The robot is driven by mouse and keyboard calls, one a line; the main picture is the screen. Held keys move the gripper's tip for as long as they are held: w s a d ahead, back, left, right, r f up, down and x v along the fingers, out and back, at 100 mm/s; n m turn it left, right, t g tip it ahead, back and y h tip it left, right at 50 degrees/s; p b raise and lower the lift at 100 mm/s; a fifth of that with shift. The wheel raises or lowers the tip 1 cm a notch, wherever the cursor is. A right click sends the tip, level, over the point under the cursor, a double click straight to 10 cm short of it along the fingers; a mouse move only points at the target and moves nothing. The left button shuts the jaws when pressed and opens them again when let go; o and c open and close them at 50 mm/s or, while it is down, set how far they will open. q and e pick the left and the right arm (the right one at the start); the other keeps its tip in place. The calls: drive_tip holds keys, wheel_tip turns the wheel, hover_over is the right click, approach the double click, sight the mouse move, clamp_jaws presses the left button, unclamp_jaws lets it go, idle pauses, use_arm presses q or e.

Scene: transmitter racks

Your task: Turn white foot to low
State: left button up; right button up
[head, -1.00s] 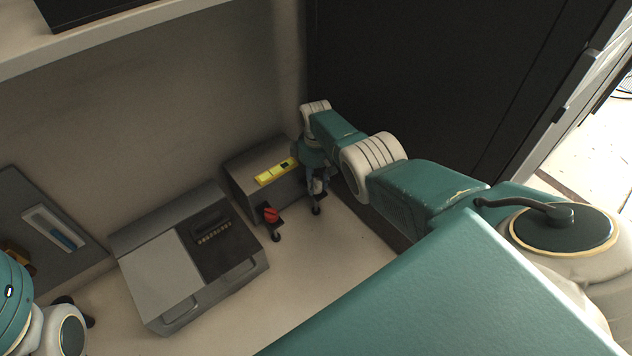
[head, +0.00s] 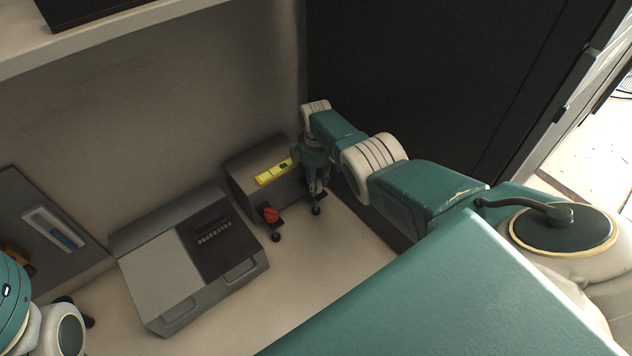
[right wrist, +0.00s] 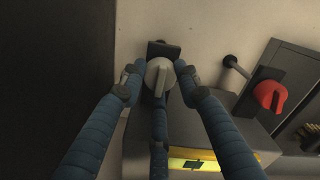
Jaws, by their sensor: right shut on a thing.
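The white foot (right wrist: 160,75) is a pale round knob with a raised grip bar, beside a black bracket (right wrist: 163,49) on the grey box (head: 240,184). In the right wrist view the fingers of my right gripper (right wrist: 159,82) stand around the knob and are shut on it. In the head view my right gripper (head: 317,186) reaches down at the box's right front corner and mostly hides the white foot. My left gripper is not in view.
A larger grey device (head: 160,275) stands to the left. A dark cabinet (head: 400,80) rises close behind my right arm. The shelf in front is clear.

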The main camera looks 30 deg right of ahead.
drive_tip(key=o, duration=1.1)
drive_tip(key=shift+o, duration=0.2)
drive_tip(key=shift+w+r, duration=0.1)
drive_tip(key=shift+r, duration=0.4)
wheel_tip(320, 180, up, 11)
